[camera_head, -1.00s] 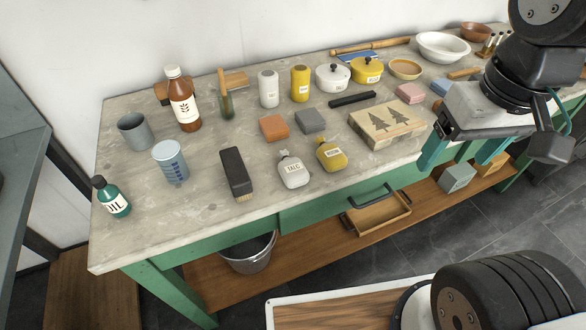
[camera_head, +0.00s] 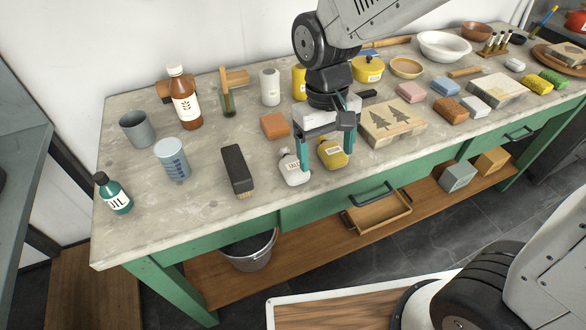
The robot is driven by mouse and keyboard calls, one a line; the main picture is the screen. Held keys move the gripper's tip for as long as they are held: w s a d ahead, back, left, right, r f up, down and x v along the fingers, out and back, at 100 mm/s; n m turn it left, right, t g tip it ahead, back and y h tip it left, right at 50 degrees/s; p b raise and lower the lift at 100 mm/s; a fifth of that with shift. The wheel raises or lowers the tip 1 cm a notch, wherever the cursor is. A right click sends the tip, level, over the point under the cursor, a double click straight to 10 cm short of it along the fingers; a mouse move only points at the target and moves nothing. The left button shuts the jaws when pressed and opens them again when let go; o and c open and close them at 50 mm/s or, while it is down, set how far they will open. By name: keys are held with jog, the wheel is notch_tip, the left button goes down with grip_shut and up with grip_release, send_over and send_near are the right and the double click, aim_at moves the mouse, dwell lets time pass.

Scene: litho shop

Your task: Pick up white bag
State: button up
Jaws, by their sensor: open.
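The white bag (camera_head: 291,170), a small tied pouch with a printed label, sits near the front edge of the stone-topped table. A similar yellow bag (camera_head: 333,154) stands just right of it. My gripper (camera_head: 322,160) is open and empty, pointing down. Its two teal fingers appear over the two bags, the left one overlapping the right side of the white bag in the picture. I cannot tell whether it touches either bag.
A dark brush (camera_head: 237,171) lies left of the white bag. An orange block (camera_head: 274,125) is behind it, and a wooden block with printed trees (camera_head: 391,123) is to the right. The table (camera_head: 204,221) has free room at front left.

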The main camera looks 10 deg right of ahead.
aim_at(294, 163)
jog(key=shift+t, duration=0.3)
jog(key=w+a+f, duration=0.1)
jog(key=a, duration=0.1)
jog(key=w+a+f, duration=0.1)
jog(key=w+f, duration=0.1)
jog(key=shift+w+a, duration=0.1)
jog(key=shift+a, duration=0.25)
jog(key=shift+w+a+r+t+y, duration=0.15)
jog(key=shift+w+a+y, duration=0.1)
jog(key=shift+w, duration=0.3)
jog(key=shift+w+a+r+t+y, duration=0.15)
jog(key=shift+w+a, duration=0.1)
jog(key=shift+w, duration=0.25)
jog(key=shift+f+m, duration=0.25)
jog(key=shift+m, duration=0.05)
jog(key=f, duration=0.5)
jog(key=a+f, duration=0.1)
jog(key=f, duration=0.1)
jog(key=shift+w+f, duration=0.15)
jog(key=c, duration=1.2)
jog(key=shift+o, duration=0.2)
